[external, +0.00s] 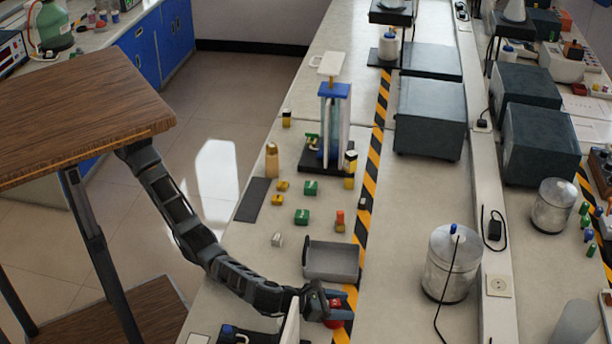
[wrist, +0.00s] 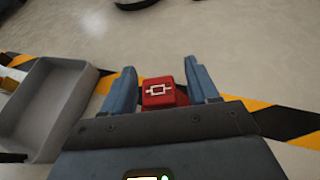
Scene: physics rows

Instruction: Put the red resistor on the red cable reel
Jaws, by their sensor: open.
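The red resistor (wrist: 158,92) is a small red block with a white resistor symbol on top. In the wrist view it lies between the two fingers of my gripper (wrist: 161,72), which stand apart with a visible gap on the block's right. Something red and rounded, seemingly the red cable reel (wrist: 181,96), shows just behind and below the block. In the external view my gripper (external: 322,305) is at the front by the striped tape, with the red reel (external: 336,323) partly showing under it. The block appears to sit on the reel, but their contact is mostly hidden.
A grey open tray (external: 331,262) stands just behind my gripper, and left of it in the wrist view (wrist: 72,108). Green blocks (external: 301,216), yellow blocks (external: 277,200) and a white block (external: 277,240) lie farther back. A metal canister (external: 450,270) stands at right.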

